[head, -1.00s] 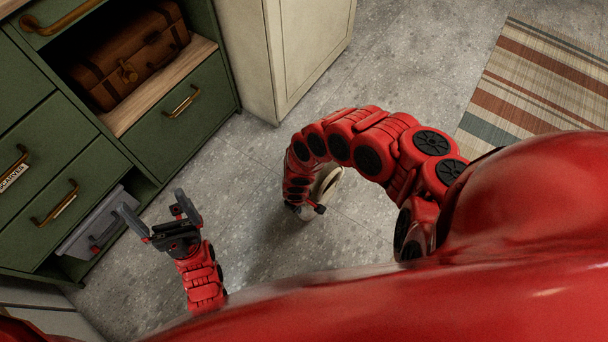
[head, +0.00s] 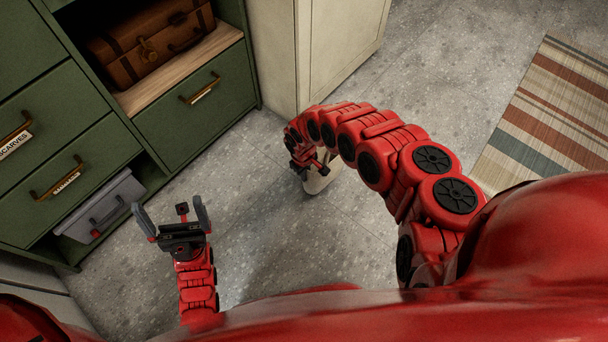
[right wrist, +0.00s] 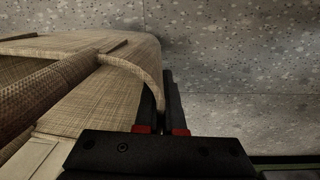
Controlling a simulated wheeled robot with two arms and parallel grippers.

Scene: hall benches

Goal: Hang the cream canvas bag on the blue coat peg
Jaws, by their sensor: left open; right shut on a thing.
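The cream canvas bag shows in the head view (head: 319,183) as a small pale piece below my right gripper, mostly hidden by my right arm. In the right wrist view the bag (right wrist: 105,95) fills the left side, with its woven cloth and a curved strap. My right gripper (right wrist: 160,90) is shut on the bag's strap. In the head view my right gripper (head: 311,166) hangs over the floor in front of the cream cabinet. My left gripper (head: 170,207) is open and empty, near the green drawers. The blue coat peg is not in view.
A green drawer unit (head: 205,125) stands at the left, with a brown suitcase (head: 150,45) in its open shelf and a grey bin (head: 100,210) low down. A cream cabinet (head: 335,45) stands at the top middle. A striped rug (head: 550,120) lies right. Grey floor between is clear.

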